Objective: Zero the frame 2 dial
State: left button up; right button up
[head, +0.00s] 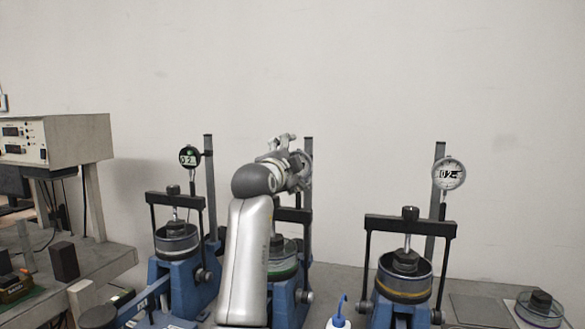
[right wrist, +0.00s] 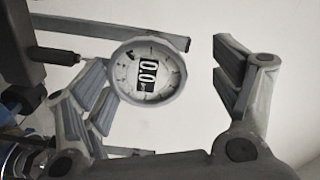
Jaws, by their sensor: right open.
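Three blue lever frames stand in the head view. My right arm crosses in front of the middle frame (head: 288,296), and my right gripper (head: 284,150) is at its upper post, hiding its dial. In the right wrist view a round pale dial (right wrist: 165,88) with a digital readout looks like 0.0, tilted. My right gripper (right wrist: 165,62) is open around it. The left finger is close to the dial's rim, but I cannot tell if it touches; the right finger is clearly apart. My left gripper is not in view.
The left frame has a dark dial (head: 189,157); the right frame has a white dial (head: 449,174). A squeeze bottle (head: 339,322) stands at the front. A clear dish (head: 540,308) is at the far right. A bench with an instrument box (head: 75,140) is at the left.

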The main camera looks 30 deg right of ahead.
aim_at(292, 154)
jog(key=r, duration=0.3)
jog(key=d+r, duration=0.1)
jog(key=r, duration=0.4)
jog(key=shift+d+r, duration=0.3)
jog(key=shift+d, duration=0.05)
jog(key=shift+w+r, duration=0.1)
jog(key=shift+w, duration=0.15)
jog(key=shift+g+y, duration=0.8)
jog(key=shift+g, duration=0.1)
jog(key=f, duration=0.6)
jog(key=shift+d, duration=0.4)
jog(key=v, duration=0.2)
jog(key=b+v, duration=0.1)
jog(key=v, duration=0.3)
jog(key=shift+a+f, duration=0.35)
jog(key=shift+a, duration=0.05)
jog(key=shift+d+f+b, duration=0.2)
jog(key=shift+f+b, duration=0.2)
jog(key=f+b+v, duration=0.1)
jog(key=b+v, duration=0.1)
jog(key=v, duration=0.5)
jog(key=shift+s+a, duration=0.25)
jog(key=shift+s, duration=0.3)
